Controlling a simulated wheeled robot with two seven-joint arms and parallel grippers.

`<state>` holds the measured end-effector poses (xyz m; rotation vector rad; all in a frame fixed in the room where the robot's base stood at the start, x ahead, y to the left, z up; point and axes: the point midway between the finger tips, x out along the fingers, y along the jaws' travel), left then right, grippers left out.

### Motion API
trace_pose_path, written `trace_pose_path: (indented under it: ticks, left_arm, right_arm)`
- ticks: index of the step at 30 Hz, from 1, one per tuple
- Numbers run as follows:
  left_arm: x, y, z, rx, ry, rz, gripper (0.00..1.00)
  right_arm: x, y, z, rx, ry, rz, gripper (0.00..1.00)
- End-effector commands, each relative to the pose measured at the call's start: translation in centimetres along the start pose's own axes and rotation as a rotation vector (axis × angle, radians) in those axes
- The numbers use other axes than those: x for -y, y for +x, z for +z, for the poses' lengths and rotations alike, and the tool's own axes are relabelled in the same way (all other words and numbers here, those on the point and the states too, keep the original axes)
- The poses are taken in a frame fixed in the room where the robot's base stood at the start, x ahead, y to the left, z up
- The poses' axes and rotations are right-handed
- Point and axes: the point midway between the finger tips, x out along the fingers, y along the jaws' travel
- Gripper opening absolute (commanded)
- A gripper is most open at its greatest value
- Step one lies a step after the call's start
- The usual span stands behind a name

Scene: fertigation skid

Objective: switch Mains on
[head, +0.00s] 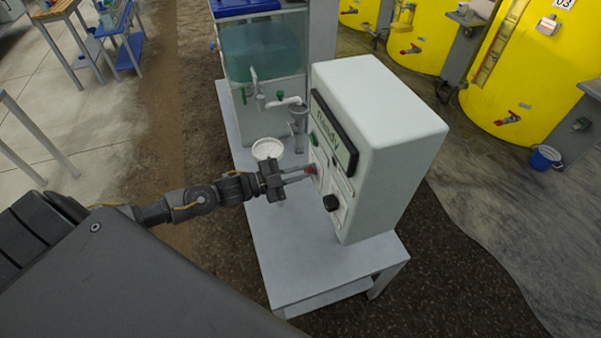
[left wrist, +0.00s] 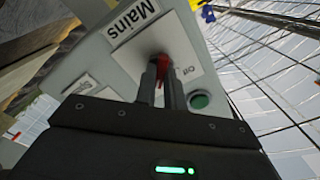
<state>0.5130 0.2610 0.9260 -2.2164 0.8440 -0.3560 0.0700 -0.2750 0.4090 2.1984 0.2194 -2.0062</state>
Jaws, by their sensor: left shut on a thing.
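The white control box (head: 385,130) stands on a grey-white bench, with a dark display reading "Ready" (head: 334,135) on its front. The Mains switch is a red handle (head: 311,169) on that front; in the left wrist view the red part (left wrist: 162,68) sits below the "Mains" label (left wrist: 133,20), beside an "Off" marking. My left gripper (head: 311,172) reaches in from the left, and its two fingers are shut on the red handle, hiding part of it. Which way the handle is turned is hard to tell. My right gripper is not in view.
A black knob (head: 331,202) is low on the box front. A green button (left wrist: 200,101) is beside the fingers in the wrist view. A round white gauge or cup (head: 267,149) and a tank with teal liquid (head: 262,50) are close behind my arm. The bench front (head: 320,270) is clear.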

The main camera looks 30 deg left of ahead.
Motion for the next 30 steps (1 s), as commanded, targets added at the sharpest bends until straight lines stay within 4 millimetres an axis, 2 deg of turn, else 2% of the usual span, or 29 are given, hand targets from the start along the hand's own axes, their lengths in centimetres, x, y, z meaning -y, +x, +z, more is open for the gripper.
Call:
trace_pose_path:
  ticks: [10,11,15,25,30]
  left_arm:
    - [0.0,0.0,-0.1,-0.002,0.003,0.000,0.00]
    - [0.0,0.0,-0.1,-0.002,0.003,0.000,0.15]
    - [0.0,0.0,-0.1,-0.002,0.002,0.000,0.33]
    - [-0.1,-0.3,0.1,0.001,0.002,0.000,0.33]
    - [-0.3,-2.6,0.2,0.002,0.003,0.004,0.33]
  right_arm:
    - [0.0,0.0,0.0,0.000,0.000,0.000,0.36]
    - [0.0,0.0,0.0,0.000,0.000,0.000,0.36]
    - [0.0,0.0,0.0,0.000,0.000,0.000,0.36]
    - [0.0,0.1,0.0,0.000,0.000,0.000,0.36]
    - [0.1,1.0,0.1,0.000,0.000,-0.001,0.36]
